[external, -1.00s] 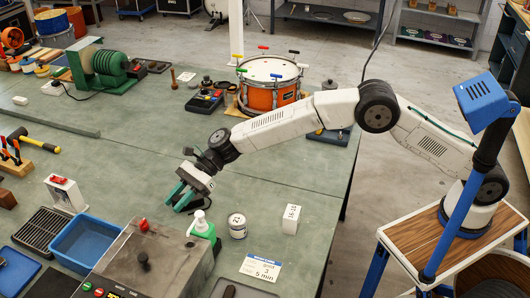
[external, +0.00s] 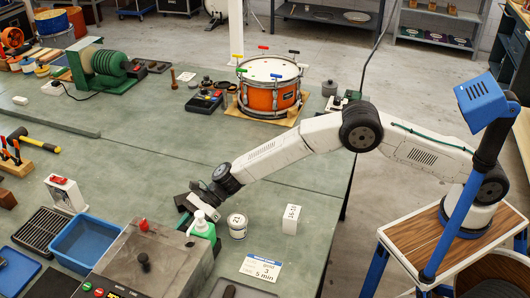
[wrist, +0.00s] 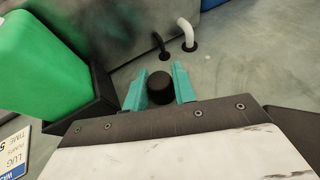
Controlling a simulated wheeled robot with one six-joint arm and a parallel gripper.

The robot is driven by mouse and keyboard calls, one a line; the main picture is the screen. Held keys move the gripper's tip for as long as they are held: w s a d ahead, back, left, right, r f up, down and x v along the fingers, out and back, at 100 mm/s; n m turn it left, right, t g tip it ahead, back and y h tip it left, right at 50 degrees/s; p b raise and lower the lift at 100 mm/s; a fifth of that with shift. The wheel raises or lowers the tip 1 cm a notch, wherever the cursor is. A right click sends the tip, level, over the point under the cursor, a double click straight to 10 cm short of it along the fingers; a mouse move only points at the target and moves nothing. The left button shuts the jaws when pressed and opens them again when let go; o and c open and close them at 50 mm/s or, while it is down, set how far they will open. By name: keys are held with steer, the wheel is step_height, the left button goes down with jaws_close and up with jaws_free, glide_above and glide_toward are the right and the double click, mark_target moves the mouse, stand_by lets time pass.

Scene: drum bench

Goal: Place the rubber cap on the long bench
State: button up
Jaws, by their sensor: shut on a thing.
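A black rubber cap (wrist: 159,87) sits between the two teal fingers of my gripper (wrist: 160,75) in the wrist view. My gripper is shut on it. In the external view my gripper (external: 186,221) is low over the long bench (external: 140,165), just behind the green bottle. The bottle hides part of the fingers, and the cap does not show there. I cannot tell whether the cap touches the bench top.
The green bottle (external: 203,230) stands close to my gripper; its green body (wrist: 40,60) fills the wrist view's left. A grey metal box (external: 160,262), a can (external: 237,227) and a white block (external: 291,219) are near. The bench's middle is clear.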

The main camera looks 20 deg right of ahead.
steer(key=o, duration=1)
